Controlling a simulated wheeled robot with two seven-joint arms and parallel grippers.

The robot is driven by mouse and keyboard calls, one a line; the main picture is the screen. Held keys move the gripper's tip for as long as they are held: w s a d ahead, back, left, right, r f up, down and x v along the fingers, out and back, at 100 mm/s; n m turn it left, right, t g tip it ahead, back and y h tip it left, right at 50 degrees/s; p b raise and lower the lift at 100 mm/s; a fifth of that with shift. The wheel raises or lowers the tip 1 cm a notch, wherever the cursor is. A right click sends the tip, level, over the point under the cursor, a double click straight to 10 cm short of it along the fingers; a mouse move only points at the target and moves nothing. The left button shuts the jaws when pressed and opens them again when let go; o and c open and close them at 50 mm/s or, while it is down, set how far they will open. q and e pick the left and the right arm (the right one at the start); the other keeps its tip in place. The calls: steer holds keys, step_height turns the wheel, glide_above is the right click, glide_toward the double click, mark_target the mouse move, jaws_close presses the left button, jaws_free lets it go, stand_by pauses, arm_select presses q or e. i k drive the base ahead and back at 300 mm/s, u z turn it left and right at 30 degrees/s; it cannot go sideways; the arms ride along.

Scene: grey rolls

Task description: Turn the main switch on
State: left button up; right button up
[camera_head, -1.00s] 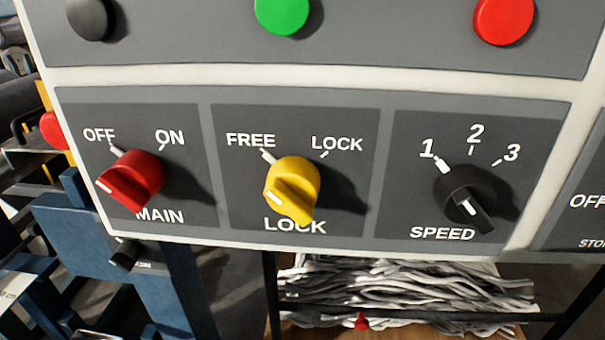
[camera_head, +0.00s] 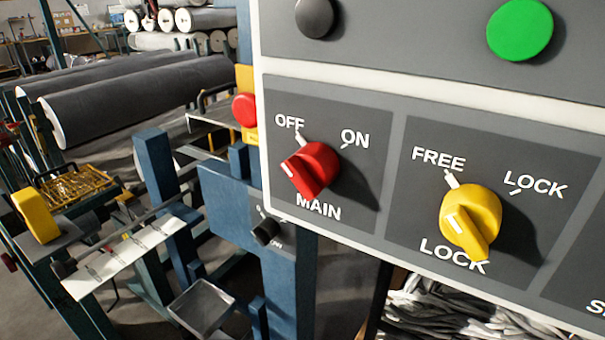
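The red main switch (camera_head: 312,170) is a rotary knob on the grey control panel (camera_head: 350,220), between the OFF and ON marks and above the word MAIN. The white line on its handle points to the lower left, and the OFF tick is just above the knob. Beside it on the right is the yellow lock switch (camera_head: 471,218), with FREE and LOCK marks. Neither of my grippers is in view.
Above the switches are a black button (camera_head: 315,17) and a green button (camera_head: 520,28). Left of the panel are a red button (camera_head: 244,110), a blue machine frame (camera_head: 245,215) and large grey rolls (camera_head: 140,100). Grey strands (camera_head: 450,315) lie below the panel.

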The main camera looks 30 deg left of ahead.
mark_target(315, 166)
steer(key=z, duration=1.15)
steer(key=k, duration=1.05)
steer(key=u, duration=1)
